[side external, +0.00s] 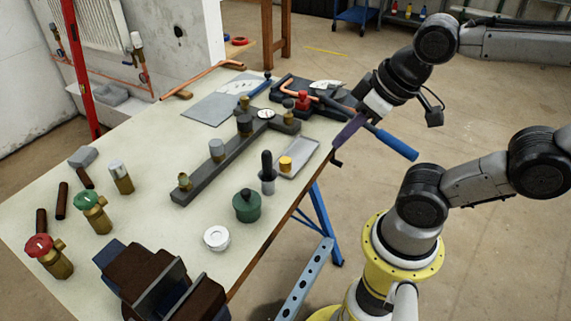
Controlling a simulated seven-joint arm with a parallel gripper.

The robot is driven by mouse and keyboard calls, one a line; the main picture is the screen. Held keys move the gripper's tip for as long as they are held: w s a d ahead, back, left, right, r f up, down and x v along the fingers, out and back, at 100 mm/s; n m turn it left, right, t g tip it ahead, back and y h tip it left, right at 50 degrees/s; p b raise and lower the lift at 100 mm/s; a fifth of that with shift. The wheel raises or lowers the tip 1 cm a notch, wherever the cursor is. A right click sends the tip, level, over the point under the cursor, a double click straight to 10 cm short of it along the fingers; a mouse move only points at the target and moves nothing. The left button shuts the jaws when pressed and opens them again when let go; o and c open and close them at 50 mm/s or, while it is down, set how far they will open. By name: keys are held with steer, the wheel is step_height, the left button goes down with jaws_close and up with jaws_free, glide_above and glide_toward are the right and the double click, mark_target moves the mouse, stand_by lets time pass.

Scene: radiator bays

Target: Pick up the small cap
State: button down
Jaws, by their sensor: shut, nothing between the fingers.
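A small yellow-brass cap-like piece (285,164) stands upright in a shallow grey tray (305,158) near the table's right edge. A white round cap-like piece (216,238) lies flat near the front edge. I cannot tell for certain which is the small cap. My gripper (345,135) is at the table's right edge, to the right of the tray and above it in the picture. It is shut and empty, apart from both pieces. Its fingertips are small and partly unclear against the edge.
A dark bar (210,174) with several fittings lies across the table. A green pot (247,206) and a dark bottle-shaped piece (267,178) stand near the tray. A blue-handled tool (396,143) juts past the edge. A dark vise (160,285) sits in front. Valves stand at left.

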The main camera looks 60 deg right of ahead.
steer(key=c, duration=0.8)
jaws_free()
steer(key=shift+c, duration=0.2)
steer(key=m, duration=0.2)
steer(key=m+g, duration=0.6)
steer(key=m, duration=1)
glide_above(285, 160)
step_height(285, 160, down, 13)
steer(key=shift+s+d+r, duration=0.1)
steer(key=shift+d, duration=0.05)
steer(key=shift+f, duration=3)
